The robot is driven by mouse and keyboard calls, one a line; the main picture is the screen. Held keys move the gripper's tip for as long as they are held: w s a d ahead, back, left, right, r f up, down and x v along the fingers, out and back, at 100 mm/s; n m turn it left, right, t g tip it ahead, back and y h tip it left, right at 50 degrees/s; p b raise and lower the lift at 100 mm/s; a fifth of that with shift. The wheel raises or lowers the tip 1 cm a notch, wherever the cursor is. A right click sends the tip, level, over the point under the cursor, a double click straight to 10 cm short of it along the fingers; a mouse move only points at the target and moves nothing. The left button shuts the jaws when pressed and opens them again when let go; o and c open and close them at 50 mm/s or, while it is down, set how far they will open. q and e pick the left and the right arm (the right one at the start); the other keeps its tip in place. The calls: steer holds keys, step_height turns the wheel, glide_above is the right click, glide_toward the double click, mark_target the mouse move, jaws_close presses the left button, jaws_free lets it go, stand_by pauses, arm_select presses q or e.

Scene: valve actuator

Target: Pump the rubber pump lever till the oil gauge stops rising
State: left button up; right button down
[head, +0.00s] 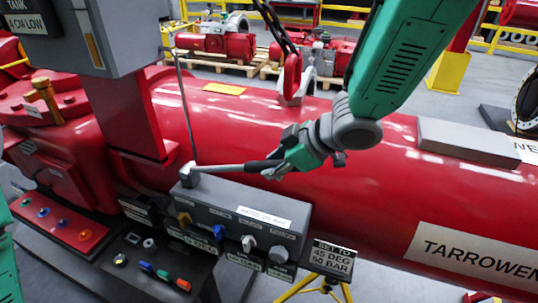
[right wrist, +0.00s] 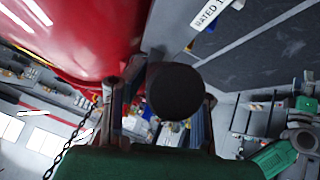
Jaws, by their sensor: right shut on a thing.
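The pump lever (head: 225,168) is a pale metal rod with a black rubber grip (head: 260,165). It runs nearly level to the right from a pivot block (head: 189,174) on top of the grey control box. My right gripper (head: 277,162) is shut on the black grip. In the right wrist view the round dark end of the rubber grip (right wrist: 176,92) sits between the fingers. A narrow upright strip (head: 94,50) on the grey tank's side may be the oil gauge; its level cannot be read. My left gripper is not in view.
The grey control box (head: 245,220) carries several knobs and labels below the lever. The large red cylinder (head: 380,195) lies close behind my right gripper. A thin upright rod (head: 185,110) stands by the pivot. A hook and chain (head: 291,75) hang behind my right arm.

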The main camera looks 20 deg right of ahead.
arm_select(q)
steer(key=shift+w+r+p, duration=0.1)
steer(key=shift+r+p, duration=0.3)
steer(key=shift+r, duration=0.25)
arm_select(e)
steer(key=shift+w+a+r+h, duration=0.1)
steer(key=shift+w+r+h, duration=0.1)
steer(key=shift+r, duration=0.3)
steer(key=shift+w+r+h, duration=0.1)
steer(key=shift+w+r, duration=0.1)
steer(key=shift+r, duration=0.3)
steer(key=c, duration=1.3)
jaws_free()
steer(key=shift+s+d, duration=0.2)
steer(key=shift+d, duration=0.1)
steer(key=v, duration=0.7)
steer(key=shift+a+r, duration=0.25)
steer(key=shift+r, duration=0.1)
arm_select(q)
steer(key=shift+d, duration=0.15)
arm_select(e)
steer(key=shift+d+v, duration=0.25)
steer(key=shift+v, duration=1.85)
